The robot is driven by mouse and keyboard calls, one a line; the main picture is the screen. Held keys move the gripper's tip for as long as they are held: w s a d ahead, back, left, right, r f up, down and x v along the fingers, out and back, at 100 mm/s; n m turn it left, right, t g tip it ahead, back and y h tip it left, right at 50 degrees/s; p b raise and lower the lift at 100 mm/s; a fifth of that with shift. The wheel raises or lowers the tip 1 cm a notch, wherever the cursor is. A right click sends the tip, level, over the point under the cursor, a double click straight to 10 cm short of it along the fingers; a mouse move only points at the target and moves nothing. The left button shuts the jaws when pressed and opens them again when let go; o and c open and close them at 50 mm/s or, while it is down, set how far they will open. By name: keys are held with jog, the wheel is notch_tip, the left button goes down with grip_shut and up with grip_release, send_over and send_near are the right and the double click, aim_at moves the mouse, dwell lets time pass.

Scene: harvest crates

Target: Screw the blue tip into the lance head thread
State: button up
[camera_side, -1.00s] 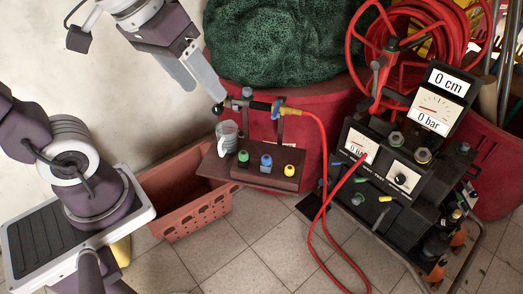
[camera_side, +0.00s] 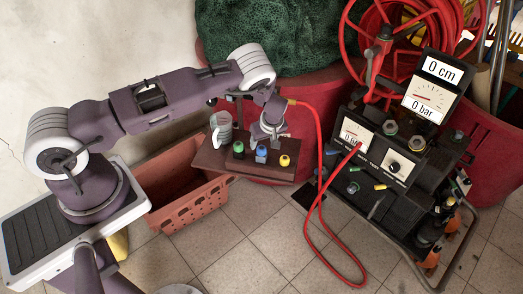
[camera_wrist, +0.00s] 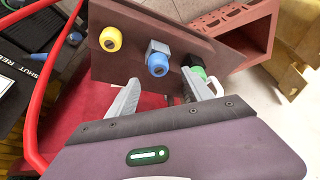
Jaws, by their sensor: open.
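The blue tip (camera_side: 262,156) stands on the brown wooden shelf (camera_side: 213,163), between the green tip (camera_side: 238,148) and the yellow tip (camera_side: 285,160). My gripper (camera_side: 266,138) is open and empty, pointing down just above and behind the blue tip. In the wrist view the blue tip (camera_wrist: 157,62) lies just beyond the gap between my fingers (camera_wrist: 160,92). The right finger partly covers the green tip (camera_wrist: 196,72) there, and the yellow tip (camera_wrist: 110,39) is off to the left.
A clear mug (camera_side: 221,131) stands on the shelf's left end. A red hose (camera_side: 318,150) loops down to the floor from the lance. The black gauge unit (camera_side: 392,165) stands at right. An orange crate (camera_side: 192,205) is below left.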

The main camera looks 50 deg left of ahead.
aim_at(262, 148)
jog(key=x, duration=0.5)
jog(key=shift+d+f, duration=0.1)
jog(key=shift+d, duration=0.15)
grip_shut()
notch_tip(262, 148, up, 8)
jog(key=shift+r, duration=0.1)
jog(key=s+a+r, duration=0.1)
jog(key=a+r, duration=2.1)
jog(key=a, duration=0.1)
jog(key=shift+s+a+r, duration=0.2)
jog(key=shift+s+r, duration=0.1)
jog(key=shift+r, duration=0.1)
